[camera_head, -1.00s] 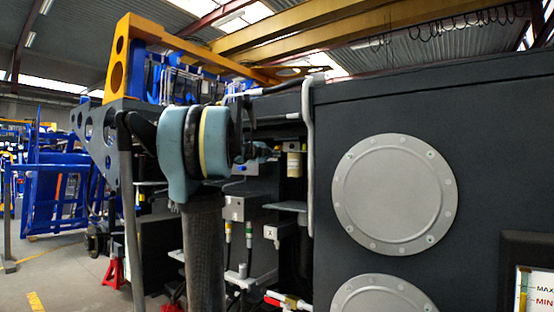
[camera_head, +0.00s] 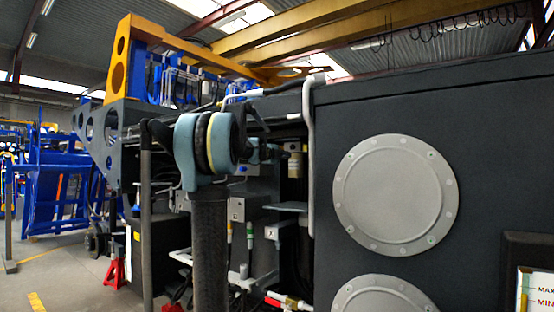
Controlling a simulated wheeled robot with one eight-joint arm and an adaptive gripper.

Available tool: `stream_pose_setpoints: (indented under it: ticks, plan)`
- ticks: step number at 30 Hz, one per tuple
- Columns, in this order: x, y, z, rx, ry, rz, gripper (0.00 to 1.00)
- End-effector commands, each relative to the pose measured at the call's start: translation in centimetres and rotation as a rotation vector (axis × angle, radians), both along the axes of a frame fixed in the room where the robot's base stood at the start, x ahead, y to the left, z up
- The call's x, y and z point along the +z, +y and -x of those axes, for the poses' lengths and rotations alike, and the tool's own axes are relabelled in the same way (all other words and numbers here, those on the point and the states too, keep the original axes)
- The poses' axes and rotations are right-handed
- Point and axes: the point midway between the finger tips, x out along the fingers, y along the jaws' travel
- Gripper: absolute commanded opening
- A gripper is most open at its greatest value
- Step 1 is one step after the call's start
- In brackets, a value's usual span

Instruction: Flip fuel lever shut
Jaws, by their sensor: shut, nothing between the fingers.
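A small red lever (camera_head: 273,301) shows at the bottom of the open bay, beside a pale valve fitting (camera_head: 291,301). It may be the fuel lever; it is small and partly cut by the frame edge, so I cannot tell its position. My arm, with a blue-grey joint and a dark link, stands in front of the bay's left part. Its far end reaches into the bay behind that joint. My gripper is hidden, and I cannot see where it is relative to the lever.
A dark panel (camera_head: 480,170) with round grey covers (camera_head: 396,195) fills the right side. A grey pipe (camera_head: 308,150) runs down the bay's right edge. Grey boxes and hoses crowd the bay. A red stand (camera_head: 115,268) is at lower left, beside open floor (camera_head: 60,270).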

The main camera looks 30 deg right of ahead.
Motion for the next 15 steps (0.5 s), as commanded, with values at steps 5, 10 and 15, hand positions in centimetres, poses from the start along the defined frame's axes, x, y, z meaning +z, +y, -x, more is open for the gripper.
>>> stream_pose_setpoints:
  ticks: [5,10,15]
  plan:
    - [0.0,-0.5,-2.2,0.003,0.0,0.0,0.0]
    - [0.0,-0.2,-3.7,0.001,0.0,0.0,0.0]
    - [0.0,-0.1,-4.3,0.001,0.0,0.0,0.0]
